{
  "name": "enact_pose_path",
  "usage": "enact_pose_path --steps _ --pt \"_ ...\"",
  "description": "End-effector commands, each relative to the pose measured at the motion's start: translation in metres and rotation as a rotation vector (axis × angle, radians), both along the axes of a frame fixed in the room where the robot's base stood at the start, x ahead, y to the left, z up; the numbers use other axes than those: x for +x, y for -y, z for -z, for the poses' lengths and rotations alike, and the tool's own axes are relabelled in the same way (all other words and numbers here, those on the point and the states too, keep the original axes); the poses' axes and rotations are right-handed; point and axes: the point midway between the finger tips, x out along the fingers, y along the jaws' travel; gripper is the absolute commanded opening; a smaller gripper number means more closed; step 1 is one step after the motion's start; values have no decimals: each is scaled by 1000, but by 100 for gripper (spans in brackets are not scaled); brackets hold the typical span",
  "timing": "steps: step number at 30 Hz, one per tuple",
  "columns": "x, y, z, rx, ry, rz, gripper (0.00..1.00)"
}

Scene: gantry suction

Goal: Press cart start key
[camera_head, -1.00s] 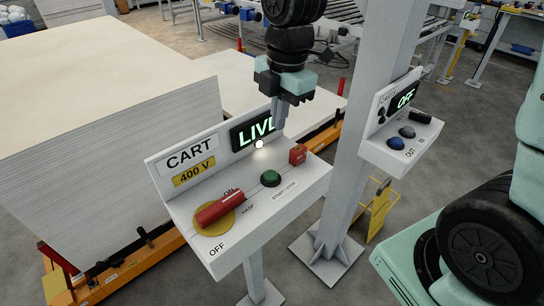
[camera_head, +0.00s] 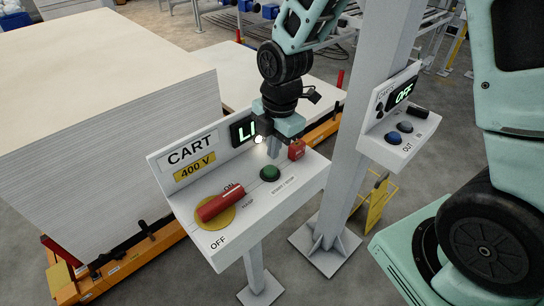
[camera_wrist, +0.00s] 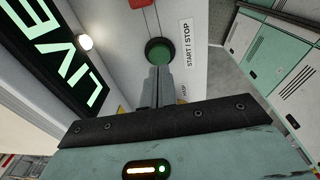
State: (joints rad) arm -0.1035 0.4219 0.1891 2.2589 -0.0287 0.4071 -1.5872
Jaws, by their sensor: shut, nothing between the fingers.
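The cart panel (camera_head: 205,250) is a white sloped box labelled CART and 400 V. The green start/stop key (camera_head: 270,173) sits on its top, right of the red rotary handle (camera_head: 220,203). In the wrist view the green key (camera_wrist: 159,52) lies just beyond my fingertips. My gripper (camera_head: 273,155) is shut and empty, pointing down just above and behind the green key; I cannot tell whether it touches. The fingers also show in the wrist view (camera_wrist: 160,72). The lit display (camera_head: 243,132) reads LIVE in the wrist view and is partly hidden by my gripper in the head view.
A red padlock (camera_head: 296,149) stands right behind the key. A white lamp (camera_head: 258,139) glows by the display. A grey post (camera_head: 345,170) carries a second panel (camera_head: 395,150) reading OFF, with blue and grey buttons. A big stack of boards (camera_head: 100,120) stands at left.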

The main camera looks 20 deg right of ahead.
Motion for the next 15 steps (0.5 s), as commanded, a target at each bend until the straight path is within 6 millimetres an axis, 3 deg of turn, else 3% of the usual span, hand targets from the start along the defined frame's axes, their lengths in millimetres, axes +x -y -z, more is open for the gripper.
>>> enact_pose_path --steps 6,15 --pt "1 -3 29 -1 -3 0 0" --pt "2 -4 43 -1 0 -1 0"
